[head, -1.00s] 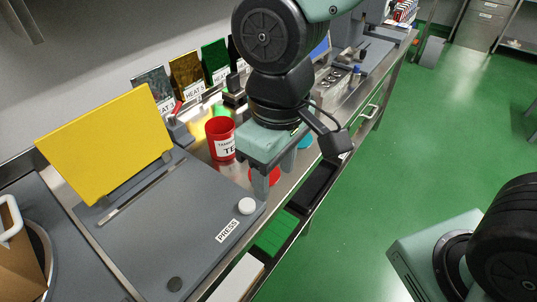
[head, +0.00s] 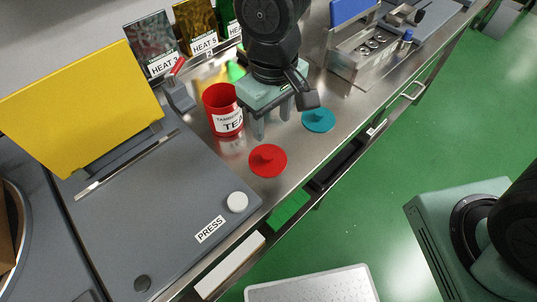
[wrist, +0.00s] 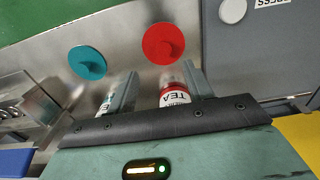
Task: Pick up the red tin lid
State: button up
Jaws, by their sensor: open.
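The red tea tin (head: 222,110) stands upright just left of my gripper.
A teal lid (head: 319,120) lies to the right of my gripper. The grey press (head: 175,215) with its raised yellow plate (head: 80,110) fills the left. A metal rack (head: 362,60) stands further right. Bare bench surrounds the red lid.

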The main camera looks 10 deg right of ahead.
send_over(268, 154)
jog(key=f, duration=0.5)
jog(key=shift+s+d+f, duration=0.1)
jog(key=shift+d+f, duration=0.1)
jog(key=shift+d, duration=0.15)
jog(key=shift+a+f+p, duration=0.15)
jog(key=shift+a+f, duration=0.05)
jog(key=shift+f, duration=1.2)
jog(key=shift+a+f+p, duration=0.15)
jog(key=shift+f, duration=1.2)
jog(key=c, duration=1.1)
